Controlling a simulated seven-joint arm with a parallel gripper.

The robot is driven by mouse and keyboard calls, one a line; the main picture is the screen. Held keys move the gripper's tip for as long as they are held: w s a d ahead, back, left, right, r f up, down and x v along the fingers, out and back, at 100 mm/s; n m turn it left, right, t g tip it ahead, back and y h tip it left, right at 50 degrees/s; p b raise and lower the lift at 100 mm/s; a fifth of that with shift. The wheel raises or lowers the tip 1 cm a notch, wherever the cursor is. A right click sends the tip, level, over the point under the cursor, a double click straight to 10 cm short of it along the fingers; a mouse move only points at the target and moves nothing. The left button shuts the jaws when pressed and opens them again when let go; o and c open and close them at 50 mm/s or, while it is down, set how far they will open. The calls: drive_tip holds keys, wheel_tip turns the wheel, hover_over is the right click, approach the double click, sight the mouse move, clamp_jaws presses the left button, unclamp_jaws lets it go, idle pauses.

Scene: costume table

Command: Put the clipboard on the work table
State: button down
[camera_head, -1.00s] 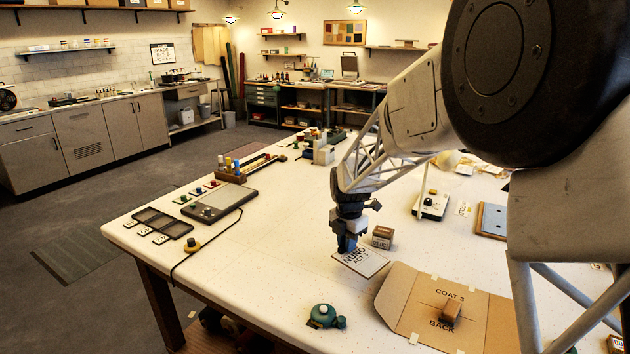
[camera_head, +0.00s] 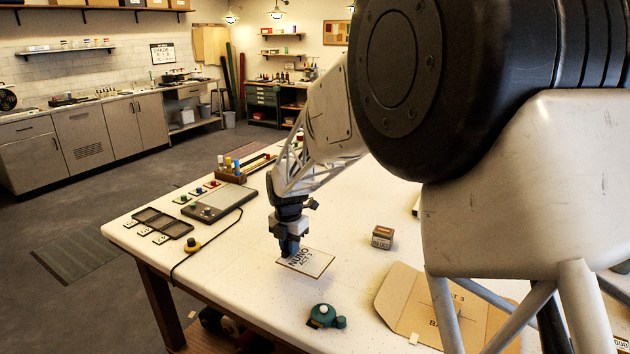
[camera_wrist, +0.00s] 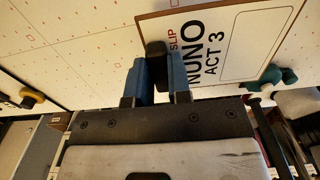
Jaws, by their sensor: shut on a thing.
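The clipboard (camera_head: 315,264) is a small brown board with a white sheet lettered "NUNO ACT 3". In the wrist view the clipboard (camera_wrist: 240,45) fills the upper right, with a black clip (camera_wrist: 156,49) at its edge. My gripper (camera_head: 290,250) points down with its blue fingers shut on the clip end. My gripper (camera_wrist: 164,75) hides part of the clip. The clipboard lies roughly flat, over the white work table (camera_head: 240,300); I cannot tell whether it touches the top.
A teal round object (camera_head: 323,315) stands just in front of the clipboard. A small brown box (camera_head: 382,237) and a cardboard pattern (camera_head: 400,300) are to the right. A grey tablet (camera_head: 218,202), dark tray (camera_head: 163,222) and black cord lie to the left. Clear tabletop lies between.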

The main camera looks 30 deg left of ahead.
drive_tip(key=shift+w, duration=0.1)
drive_tip(key=shift+w+a+f, duration=0.25)
drive_tip(key=shift+w+a, duration=1.55)
drive_tip(key=shift+a, duration=0.15)
drive_tip(key=shift+w+a+f, duration=0.25)
drive_tip(key=shift+w+a, duration=1.55)
drive_tip(key=shift+a, duration=0.15)
drive_tip(key=shift+w+a+f, duration=0.25)
drive_tip(key=shift+w+a, duration=1.55)
drive_tip(key=shift+a, duration=0.15)
drive_tip(key=shift+f, duration=1.75)
drive_tip(key=shift+f, duration=0.15)
drive_tip(key=c, duration=1.1)
unclamp_jaws()
drive_tip(key=shift+o, duration=0.2)
wheel_tip(320, 180, up, 12)
